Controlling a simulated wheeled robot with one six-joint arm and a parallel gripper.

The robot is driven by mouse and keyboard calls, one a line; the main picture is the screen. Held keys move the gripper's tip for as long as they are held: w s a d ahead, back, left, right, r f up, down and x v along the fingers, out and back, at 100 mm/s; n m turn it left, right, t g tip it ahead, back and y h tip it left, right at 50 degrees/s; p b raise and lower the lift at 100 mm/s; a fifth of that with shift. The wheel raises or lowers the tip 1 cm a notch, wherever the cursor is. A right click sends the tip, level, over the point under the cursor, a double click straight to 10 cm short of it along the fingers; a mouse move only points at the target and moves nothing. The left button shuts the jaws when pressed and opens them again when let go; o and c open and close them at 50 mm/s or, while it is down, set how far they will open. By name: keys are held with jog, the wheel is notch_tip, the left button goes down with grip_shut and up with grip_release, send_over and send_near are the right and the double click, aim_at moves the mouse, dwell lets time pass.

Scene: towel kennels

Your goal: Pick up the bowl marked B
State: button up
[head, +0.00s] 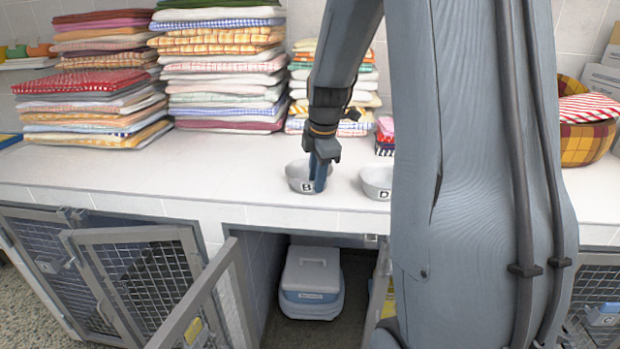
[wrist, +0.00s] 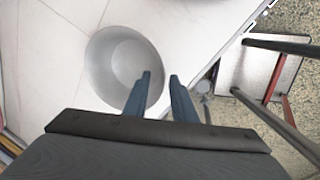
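The bowl marked B (head: 296,176) is a light grey metal bowl standing upright on the white counter near its front edge. In the wrist view the bowl (wrist: 113,65) shows from above, and it looks empty. My gripper (head: 319,184) points down at the bowl's right side. In the wrist view my gripper (wrist: 160,75) has its two blue fingers apart, with one over the inside of the bowl and the other outside, the rim between them. A gap shows between the fingers. Whether either finger touches the rim cannot be told.
A bowl marked D (head: 374,177) stands close to the right, partly hidden by my arm. Folded towel stacks (head: 222,80) line the back of the white counter (head: 150,178). A plaid basket (head: 585,140) is at right. Open cage doors (head: 135,270) and a blue-grey carrier (head: 312,280) are below.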

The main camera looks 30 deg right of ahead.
grip_shut()
